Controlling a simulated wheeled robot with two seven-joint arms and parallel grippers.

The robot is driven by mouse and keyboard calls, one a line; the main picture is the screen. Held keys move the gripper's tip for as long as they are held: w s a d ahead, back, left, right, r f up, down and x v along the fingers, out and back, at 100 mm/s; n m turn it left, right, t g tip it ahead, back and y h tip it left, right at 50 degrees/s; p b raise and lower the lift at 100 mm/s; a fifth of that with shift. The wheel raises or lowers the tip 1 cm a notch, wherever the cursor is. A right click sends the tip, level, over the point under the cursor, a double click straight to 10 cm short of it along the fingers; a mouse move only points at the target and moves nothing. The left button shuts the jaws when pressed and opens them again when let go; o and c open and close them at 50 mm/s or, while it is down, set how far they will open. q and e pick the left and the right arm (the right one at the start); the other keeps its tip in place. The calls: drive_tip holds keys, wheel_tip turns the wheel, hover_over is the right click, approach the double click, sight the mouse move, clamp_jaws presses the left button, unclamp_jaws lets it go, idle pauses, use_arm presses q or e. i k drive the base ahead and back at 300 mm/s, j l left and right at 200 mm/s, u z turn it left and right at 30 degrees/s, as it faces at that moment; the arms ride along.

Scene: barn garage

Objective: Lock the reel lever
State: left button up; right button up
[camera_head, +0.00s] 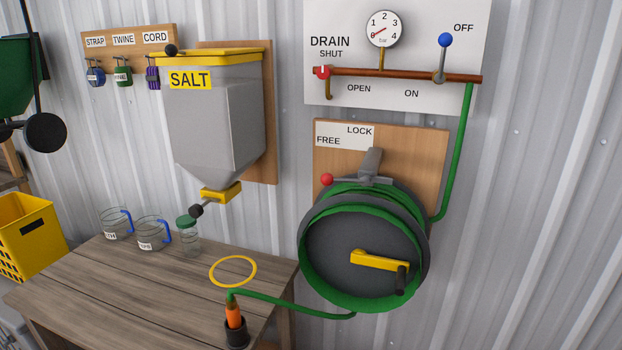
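The reel lever has a red ball knob (327,179) and a short grey arm (345,180) on top of the hose reel (350,250). Its arm points left, with the knob below the word FREE on the white label (344,135). The word LOCK is higher and further right on that label, above the grey bracket (371,163). The dark reel carries green hose and a yellow crank (378,260) with a black handle. It is mounted on a wooden board (425,150). Neither gripper is in view.
A wooden table (130,275) with glass jugs (152,235), a jar (188,236) and an orange hose nozzle (234,315) stands left of the reel. The green hose (290,303) crosses to it. A salt hopper (212,115) and a pipe panel (395,95) hang above.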

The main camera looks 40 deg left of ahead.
sight(327, 179)
drive_tip(key=u, duration=1.05)
